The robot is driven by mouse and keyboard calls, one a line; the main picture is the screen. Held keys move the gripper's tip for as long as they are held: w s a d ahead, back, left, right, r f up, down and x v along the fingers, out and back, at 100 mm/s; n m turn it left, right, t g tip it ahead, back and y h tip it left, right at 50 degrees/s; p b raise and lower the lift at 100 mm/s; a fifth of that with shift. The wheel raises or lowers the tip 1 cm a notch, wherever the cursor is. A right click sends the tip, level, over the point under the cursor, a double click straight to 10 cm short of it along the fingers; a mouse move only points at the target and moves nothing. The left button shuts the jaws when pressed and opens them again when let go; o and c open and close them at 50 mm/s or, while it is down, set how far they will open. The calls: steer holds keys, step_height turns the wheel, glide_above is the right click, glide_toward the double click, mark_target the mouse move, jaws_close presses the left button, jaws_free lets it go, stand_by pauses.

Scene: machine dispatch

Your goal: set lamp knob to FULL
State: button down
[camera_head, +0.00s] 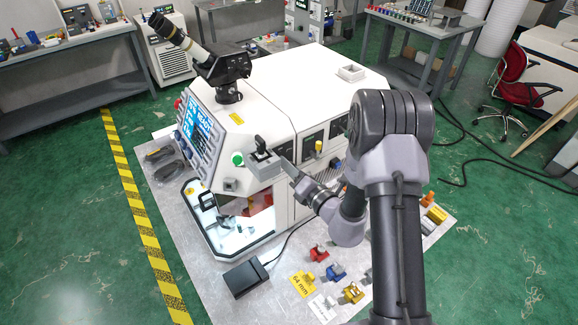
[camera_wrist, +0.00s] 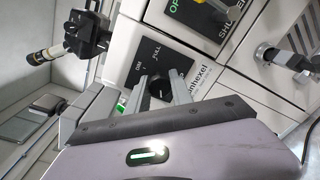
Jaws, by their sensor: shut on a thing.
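The fingers cover part of the knob and panel, and I cannot tell which mark the knob points to. In the head view my gripper (camera_head: 284,163) reaches the near side of the white machine (camera_head: 290,110), and the knob is too small or hidden to make out.
Beside the knob panel is another panel with a green OPEN label (camera_wrist: 186,14) and a metal handle (camera_wrist: 268,54). A microscope-like viewer (camera_head: 225,68) stands on the machine. Coloured clamps and a black pedal (camera_head: 246,278) lie on the plate below.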

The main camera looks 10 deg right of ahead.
steer(key=c, duration=1.1)
jaws_free()
steer(key=shift+c, duration=0.2)
steer(key=shift+s, duration=0.1)
steer(key=p+v, duration=0.2)
steer(key=v, duration=1.5)
